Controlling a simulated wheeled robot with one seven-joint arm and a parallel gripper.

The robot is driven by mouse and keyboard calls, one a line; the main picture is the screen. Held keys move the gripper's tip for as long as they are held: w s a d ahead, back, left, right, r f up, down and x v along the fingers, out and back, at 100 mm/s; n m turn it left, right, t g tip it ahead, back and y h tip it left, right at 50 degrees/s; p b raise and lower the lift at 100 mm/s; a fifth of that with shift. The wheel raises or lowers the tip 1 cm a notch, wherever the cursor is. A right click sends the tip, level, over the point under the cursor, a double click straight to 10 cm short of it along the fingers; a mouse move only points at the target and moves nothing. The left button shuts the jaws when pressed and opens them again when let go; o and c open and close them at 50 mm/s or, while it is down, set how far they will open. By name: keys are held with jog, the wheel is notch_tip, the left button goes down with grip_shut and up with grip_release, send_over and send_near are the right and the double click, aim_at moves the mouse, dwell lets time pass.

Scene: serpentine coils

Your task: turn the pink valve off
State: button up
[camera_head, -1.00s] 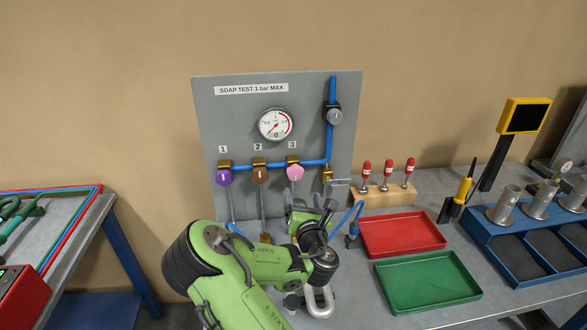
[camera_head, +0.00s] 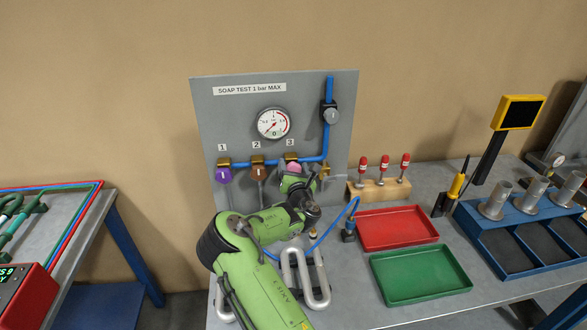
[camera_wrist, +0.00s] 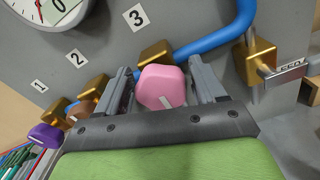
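The pink valve knob (camera_wrist: 161,87) sits under the label 3 on the grey panel, on a brass body (camera_wrist: 155,54) joined to the blue pipe. My gripper (camera_wrist: 160,78) is open, with one finger on each side of the pink knob. Small gaps seem to show between the fingers and the knob; I cannot tell whether either finger touches it. A white mark on the knob's face points toward its lower part. In the head view my arm mostly covers the pink knob (camera_head: 293,168), and only its top shows.
The purple knob (camera_head: 223,175) and brown knob (camera_head: 259,172) are to the left on the same panel (camera_head: 225,110). A brass outlet with a lever (camera_wrist: 285,72) is close on the right. A coiled metal tube (camera_head: 318,280), red tray (camera_head: 395,229) and green tray (camera_head: 420,274) lie below.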

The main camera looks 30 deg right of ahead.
jog(key=c, duration=0.7)
jog(key=shift+c, duration=0.2)
